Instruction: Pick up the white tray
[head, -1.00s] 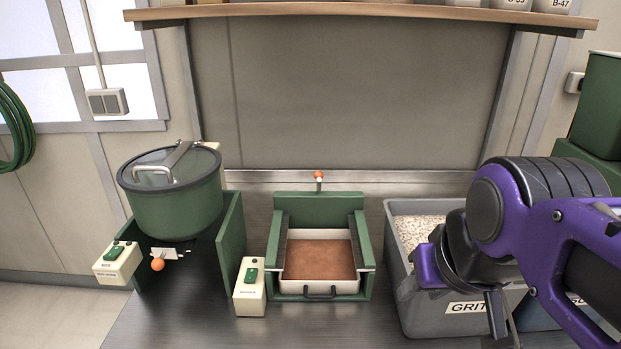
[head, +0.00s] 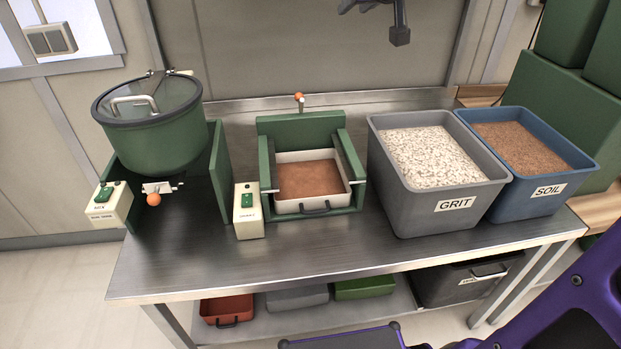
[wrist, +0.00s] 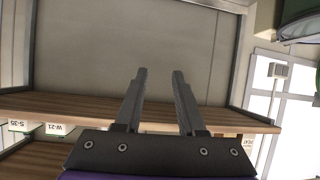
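The white tray (head: 290,207) sits in the green shaker stand (head: 296,128) in the middle of the bench. It holds a level layer of brown soil (head: 308,178) and has a dark handle (head: 316,208) on its front wall. My gripper (wrist: 159,75) is open and empty in the wrist view, its two fingers apart in front of the wall panel. In the head view only a small part of it shows at the top edge, above and to the right of the tray and apart from it.
A green lidded mixing drum (head: 160,130) stands left of the tray, with a white switch box (head: 249,210) between. The grey GRIT bin (head: 436,205) and blue SOIL bin (head: 535,195) stand to the right. A wooden shelf (wrist: 60,105) shows in the wrist view.

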